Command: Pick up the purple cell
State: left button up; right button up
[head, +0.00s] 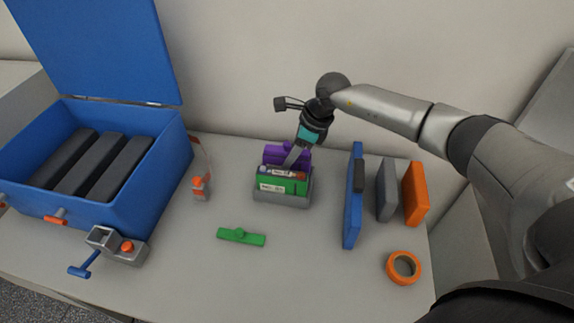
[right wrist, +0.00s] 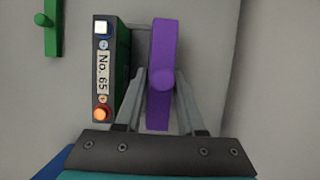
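The purple cell (head: 287,153) stands upright at the back of a grey holder (head: 282,199), behind a green cell (head: 283,184). In the right wrist view the purple cell (right wrist: 162,55) shows its purple top with a round knob. My right gripper (head: 292,160) is down at the purple cell from above. In the right wrist view its two fingers (right wrist: 161,85) are apart, one on each side of the purple top. One finger is in the space between the purple and green cells. Whether the fingertips touch the purple cell is hard to tell. My left gripper is not in view.
A green lid (head: 240,237) lies in front of the holder. A blue case (head: 135,195) with dark slabs stands open at left, a grey fixture (head: 117,245) before it. Blue (head: 354,200), grey (head: 387,190) and orange (head: 415,193) panels stand at right, near an orange ring (head: 404,267).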

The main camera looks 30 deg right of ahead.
grip_shut()
dwell(0.8)
jog(key=shift+w+r, duration=0.1)
jog(key=shift+r, duration=0.05)
